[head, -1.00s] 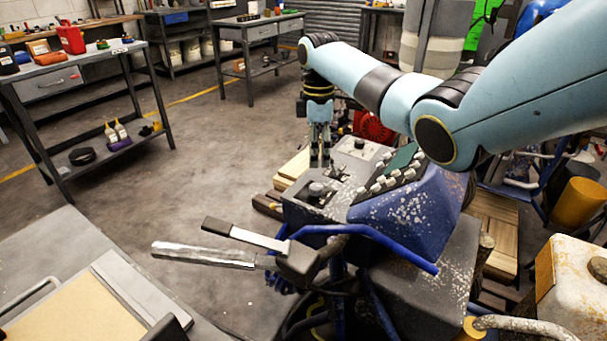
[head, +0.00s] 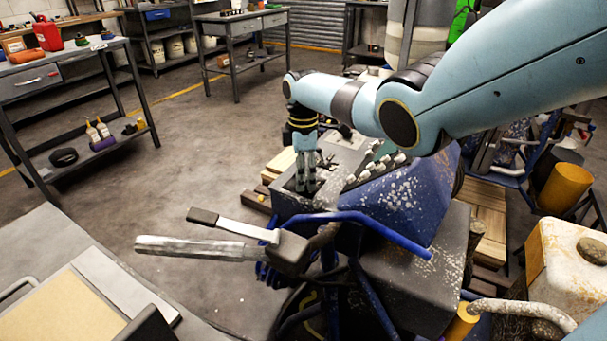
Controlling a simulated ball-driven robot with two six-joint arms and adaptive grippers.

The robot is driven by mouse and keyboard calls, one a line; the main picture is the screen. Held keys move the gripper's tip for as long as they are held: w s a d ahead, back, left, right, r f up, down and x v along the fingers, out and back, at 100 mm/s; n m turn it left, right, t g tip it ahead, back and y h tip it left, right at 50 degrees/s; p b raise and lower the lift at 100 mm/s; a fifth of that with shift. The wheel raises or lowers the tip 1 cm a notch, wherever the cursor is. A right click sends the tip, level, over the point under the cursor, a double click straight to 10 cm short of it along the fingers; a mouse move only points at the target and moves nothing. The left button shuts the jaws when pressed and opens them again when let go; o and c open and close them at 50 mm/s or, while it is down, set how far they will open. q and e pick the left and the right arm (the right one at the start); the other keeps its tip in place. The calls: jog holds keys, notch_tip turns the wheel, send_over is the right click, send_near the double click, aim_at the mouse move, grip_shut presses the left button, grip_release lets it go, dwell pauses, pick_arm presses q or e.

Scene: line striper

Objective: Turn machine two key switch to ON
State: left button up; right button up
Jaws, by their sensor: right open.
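The line striper's control box (head: 345,150) stands in the middle of the head view, with a sloped blue, paint-flecked side (head: 400,205) and a row of light switches (head: 375,165). My right gripper (head: 306,186) points straight down over the dark left part of the box top, its fingers apart around or just in front of a small knob there. The fingers hide most of that knob, and I cannot tell whether they touch it. I cannot make out the key switch or its position. My left gripper is not in view.
A handlebar with a grey grip and lever (head: 215,246) juts left from the machine. A blue tube (head: 365,222) runs across its front. A white tank (head: 560,265) stands at right. Workbenches (head: 65,62) line the back left. Open floor (head: 180,160) lies left of the machine.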

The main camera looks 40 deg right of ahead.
jog(key=c, duration=0.7)
grip_shut()
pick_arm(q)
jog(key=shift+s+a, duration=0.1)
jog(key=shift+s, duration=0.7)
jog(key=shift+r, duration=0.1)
pick_arm(e)
jog(key=shift+m, duration=0.3)
jog(key=m+p, duration=0.1)
jog(key=m, duration=0.3)
jog(key=shift+r+m+p, duration=0.1)
jog(key=shift+m+p, duration=0.2)
jog(key=shift+p, duration=0.1)
jog(key=m, duration=0.3)
jog(key=shift+d+p, duration=0.1)
jog(key=shift+p, duration=0.3)
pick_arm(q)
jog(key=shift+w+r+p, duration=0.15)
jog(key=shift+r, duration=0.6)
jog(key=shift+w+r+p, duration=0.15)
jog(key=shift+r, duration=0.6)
pick_arm(e)
jog(key=shift+m, duration=1.8)
